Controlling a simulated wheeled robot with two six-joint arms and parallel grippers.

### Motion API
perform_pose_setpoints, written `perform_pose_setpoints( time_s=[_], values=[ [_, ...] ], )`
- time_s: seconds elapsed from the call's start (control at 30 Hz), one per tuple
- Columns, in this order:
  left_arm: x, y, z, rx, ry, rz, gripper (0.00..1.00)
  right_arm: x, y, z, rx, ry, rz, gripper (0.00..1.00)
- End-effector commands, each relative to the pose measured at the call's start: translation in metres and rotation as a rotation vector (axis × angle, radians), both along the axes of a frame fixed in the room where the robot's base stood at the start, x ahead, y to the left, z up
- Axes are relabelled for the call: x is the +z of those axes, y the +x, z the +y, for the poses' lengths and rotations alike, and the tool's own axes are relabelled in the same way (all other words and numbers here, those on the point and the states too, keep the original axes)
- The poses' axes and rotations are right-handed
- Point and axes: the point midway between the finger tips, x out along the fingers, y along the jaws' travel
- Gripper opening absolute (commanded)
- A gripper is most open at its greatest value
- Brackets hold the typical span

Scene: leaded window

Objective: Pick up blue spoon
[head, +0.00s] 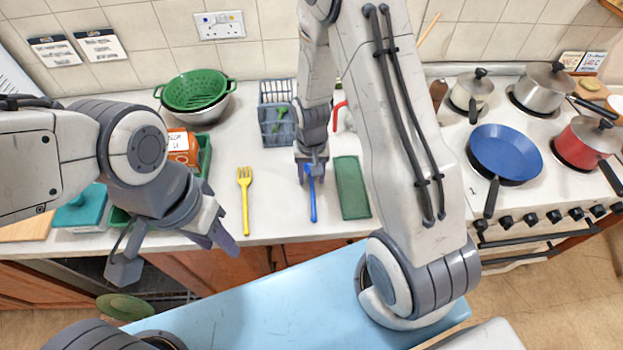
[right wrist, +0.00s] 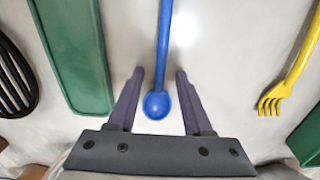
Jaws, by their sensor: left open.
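The blue spoon (head: 312,205) lies on the white counter, its handle pointing to the front edge. My right gripper (head: 312,170) is over its far end and hides part of it in the head view. In the right wrist view, the spoon's round bowl (right wrist: 157,105) and part of the handle lie between the two fingers of my right gripper (right wrist: 160,74). There is a gap on each side, so the gripper is open and holds nothing. My left gripper (head: 178,262) is open and empty in front of the counter's edge, at the left.
A yellow fork (head: 245,198) lies left of the spoon, a green flat rectangle (head: 352,188) right of it. A dish rack (head: 277,128) and green colander (head: 195,90) stand behind. The stove has a blue pan (head: 505,152) and several pots. Bare counter surrounds the spoon.

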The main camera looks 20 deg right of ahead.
Motion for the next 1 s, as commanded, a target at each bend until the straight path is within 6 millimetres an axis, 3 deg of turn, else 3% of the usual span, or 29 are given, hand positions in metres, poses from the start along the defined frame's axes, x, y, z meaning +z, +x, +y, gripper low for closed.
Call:
perform_pose_setpoints(
  time_s=[0.03, 0.1, 0.13, 0.67, 0.87, 1.0],
  values=[
    [0.000, 0.000, 0.000, 0.000, 0.000, 0.000, 0.44, 0.000, 0.000, 0.000, 0.000, 0.000, 0.000, 0.35],
    [0.000, 0.000, 0.000, 0.000, 0.000, 0.000, 0.44, 0.000, 0.000, 0.000, 0.000, 0.000, 0.000, 0.08],
    [0.000, 0.000, 0.000, 0.000, 0.000, 0.000, 0.44, 0.000, 0.000, 0.000, 0.000, 0.000, 0.000, 0.00],
    [-0.003, 0.000, 0.000, 0.000, 0.000, 0.000, 0.44, 0.008, 0.001, 0.000, 0.000, 0.000, -0.003, 0.00],
    [-0.012, 0.000, 0.000, -0.001, 0.000, 0.000, 0.44, 0.036, 0.002, 0.000, 0.000, 0.000, -0.009, 0.00],
    [-0.021, 0.000, 0.000, -0.001, 0.000, 0.000, 0.44, 0.056, -0.023, -0.017, -0.007, 0.000, -0.003, 0.00]
  ],
)
